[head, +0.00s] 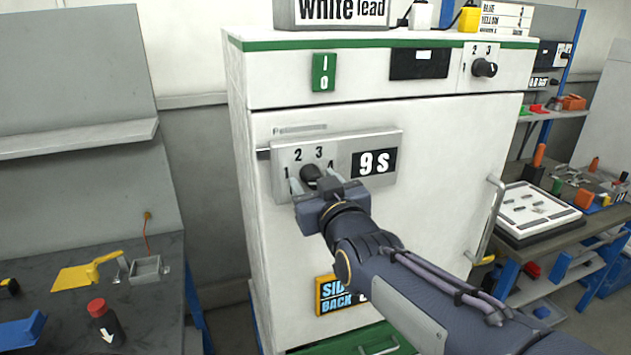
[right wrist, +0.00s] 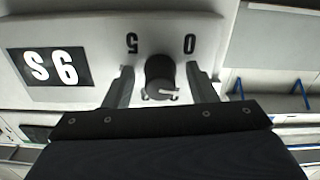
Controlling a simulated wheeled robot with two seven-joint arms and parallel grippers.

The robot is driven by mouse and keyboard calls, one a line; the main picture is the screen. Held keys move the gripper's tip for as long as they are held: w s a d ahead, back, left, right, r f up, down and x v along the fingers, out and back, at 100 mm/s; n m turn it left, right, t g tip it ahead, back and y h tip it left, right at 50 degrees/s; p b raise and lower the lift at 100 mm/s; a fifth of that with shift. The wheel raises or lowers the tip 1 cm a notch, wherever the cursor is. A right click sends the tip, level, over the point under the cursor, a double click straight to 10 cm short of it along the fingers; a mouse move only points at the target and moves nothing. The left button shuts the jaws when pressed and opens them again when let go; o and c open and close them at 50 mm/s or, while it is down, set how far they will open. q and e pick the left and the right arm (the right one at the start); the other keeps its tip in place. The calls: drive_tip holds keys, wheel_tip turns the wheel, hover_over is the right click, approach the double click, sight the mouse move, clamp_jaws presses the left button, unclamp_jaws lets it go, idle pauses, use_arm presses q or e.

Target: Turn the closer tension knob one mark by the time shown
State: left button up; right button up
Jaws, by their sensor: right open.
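The closer tension knob (head: 310,173) is dark and round, on a grey panel (head: 335,143) fixed to the white cabinet's front. Marks 1, 2, 3 and 4 show around it in the head view, and a black plate reads 9 S (head: 374,163). In the right wrist view the knob (right wrist: 160,73) sits between the fingers, with marks 0 and 5 upside down beyond it. My right gripper (head: 315,182) is open, one finger on each side of the knob, with small gaps visible. The knob's pointer direction is hard to tell. My left gripper is out of view.
The white cabinet (head: 430,130) has another knob (head: 484,68) at its upper right, a green I/O switch (head: 324,72) and a vertical handle (head: 487,222). A workbench (head: 60,290) with a red-capped bottle (head: 104,322) stands left; another bench with tools stands right.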

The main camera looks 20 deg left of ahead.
drive_tip(key=c, duration=1)
drive_tip(key=shift+m, duration=0.3)
drive_tip(key=shift+m+b, duration=0.5)
drive_tip(key=shift+b, duration=0.05)
drive_tip(key=m+b, duration=0.1)
drive_tip(key=m, duration=0.1)
drive_tip(key=shift+m, duration=0.3)
drive_tip(key=m+b, duration=0.1)
drive_tip(key=m, duration=0.5)
drive_tip(key=shift+s+a, duration=0.1)
drive_tip(key=shift+r+m, duration=0.1)
drive_tip(key=shift+m, duration=0.2)
